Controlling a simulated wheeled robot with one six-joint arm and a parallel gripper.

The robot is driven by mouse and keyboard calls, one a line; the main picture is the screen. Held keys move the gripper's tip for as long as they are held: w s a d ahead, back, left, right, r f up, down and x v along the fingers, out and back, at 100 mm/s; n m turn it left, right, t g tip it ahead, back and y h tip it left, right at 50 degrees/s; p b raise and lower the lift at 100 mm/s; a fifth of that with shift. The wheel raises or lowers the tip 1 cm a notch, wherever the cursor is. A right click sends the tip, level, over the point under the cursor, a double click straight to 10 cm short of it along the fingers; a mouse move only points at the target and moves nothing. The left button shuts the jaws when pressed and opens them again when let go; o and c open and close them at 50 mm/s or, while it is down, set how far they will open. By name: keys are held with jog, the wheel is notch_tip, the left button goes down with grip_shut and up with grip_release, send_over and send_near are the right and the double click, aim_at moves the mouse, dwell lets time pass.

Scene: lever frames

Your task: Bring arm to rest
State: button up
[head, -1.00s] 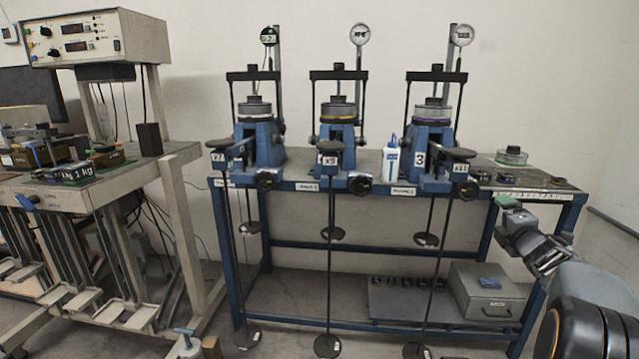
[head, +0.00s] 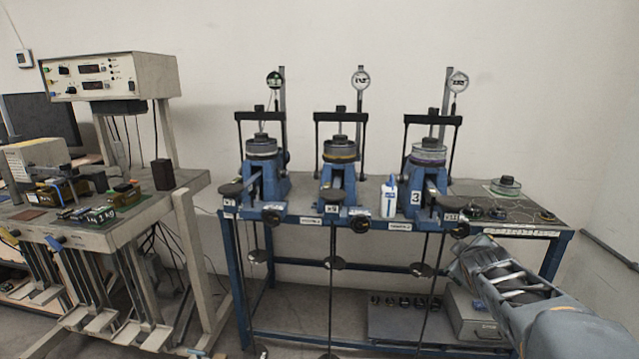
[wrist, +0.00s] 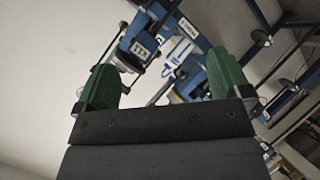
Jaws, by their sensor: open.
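My arm (head: 500,285) reaches in from the lower right of the head view, its end just in front of the bench's right part, near the third blue lever frame (head: 430,185). My gripper (wrist: 162,65) shows in the wrist view with its two green fingers spread wide apart. Nothing is between them. Beyond the fingers the wrist view shows blue frame parts, a white bottle and a tilted label, with a gap that I cannot judge. In the head view the fingers cannot be made out clearly.
The blue bench (head: 385,228) carries two more lever frames (head: 263,185) (head: 340,180) and a white bottle (head: 389,198). Weight hangers (head: 334,263) hang at its front. A grey box (head: 470,318) sits on the lower shelf. A second bench (head: 120,228) stands left. Floor shows between the benches.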

jog(key=s+a+r+m+g+y+p, duration=0.2)
jog(key=s+a+m+g+p, duration=0.1)
jog(key=s+a+p, duration=0.3)
jog(key=s+a+r+m+g+y+p, duration=0.2)
jog(key=s+a+g+p, duration=0.3)
jog(key=s+a, duration=0.6)
jog(key=s+m+y+p, duration=0.1)
jog(key=s, duration=0.2)
jog(key=shift+s+m, duration=0.25)
jog(key=shift+m, duration=0.15)
